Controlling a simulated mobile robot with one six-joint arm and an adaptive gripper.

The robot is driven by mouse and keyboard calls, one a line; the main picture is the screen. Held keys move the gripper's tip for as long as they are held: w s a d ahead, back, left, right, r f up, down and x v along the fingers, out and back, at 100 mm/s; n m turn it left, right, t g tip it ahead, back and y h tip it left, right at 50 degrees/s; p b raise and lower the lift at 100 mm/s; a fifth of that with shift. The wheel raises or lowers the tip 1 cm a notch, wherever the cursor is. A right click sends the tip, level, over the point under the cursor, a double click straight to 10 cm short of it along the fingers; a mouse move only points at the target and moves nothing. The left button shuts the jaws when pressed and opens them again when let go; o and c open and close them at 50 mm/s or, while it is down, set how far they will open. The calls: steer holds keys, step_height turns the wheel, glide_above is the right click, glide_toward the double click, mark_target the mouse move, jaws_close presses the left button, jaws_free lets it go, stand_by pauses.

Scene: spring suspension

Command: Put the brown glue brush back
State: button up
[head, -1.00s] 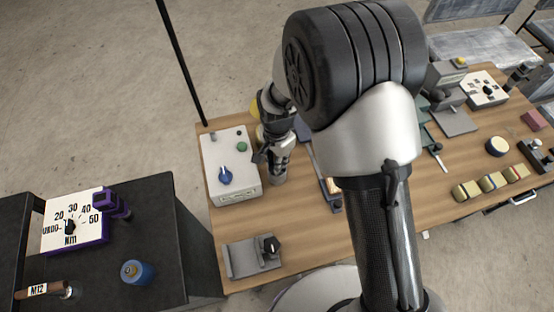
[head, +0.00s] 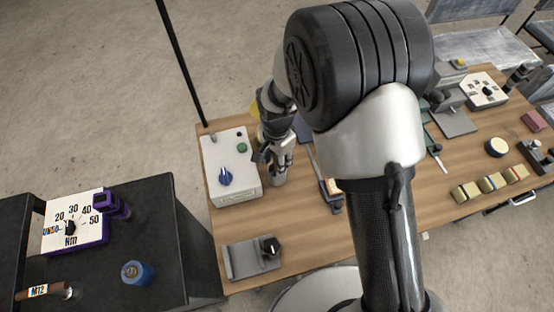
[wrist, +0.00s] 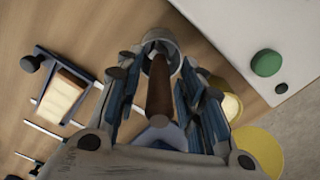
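The brown glue brush (wrist: 158,85) shows in the wrist view as a brown handle between my fingers. Its far end is at a grey round cup (wrist: 169,40) and appears to stand inside it; the bristles are hidden. My gripper (wrist: 158,75) is open around the handle, with a visible gap between the handle and the fingers. In the head view my gripper (head: 274,157) is just above the grey cup (head: 279,177), beside the white box. The brush cannot be made out there.
A white box (head: 240,190) with a blue knob and green button stands left of the cup. A wooden block in a blue holder (wrist: 62,95) lies left in the wrist view. A yellow round thing (wrist: 260,150) is at the right.

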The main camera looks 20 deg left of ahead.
step_height(320, 180, up, 11)
steer(key=shift+r+p, duration=0.1)
steer(key=shift+p, duration=1.05)
steer(key=s+d+r+n+t, duration=0.1)
steer(key=d+r+n+t, duration=0.1)
steer(key=d+r, duration=1.6)
steer(key=s+d+r+n+t, duration=0.2)
steer(key=s+d+r, duration=0.1)
steer(key=s+d, duration=0.9)
steer(key=shift+s+d+n+t, duration=0.3)
steer(key=shift+d, duration=0.55)
steer(key=shift+f, duration=0.2)
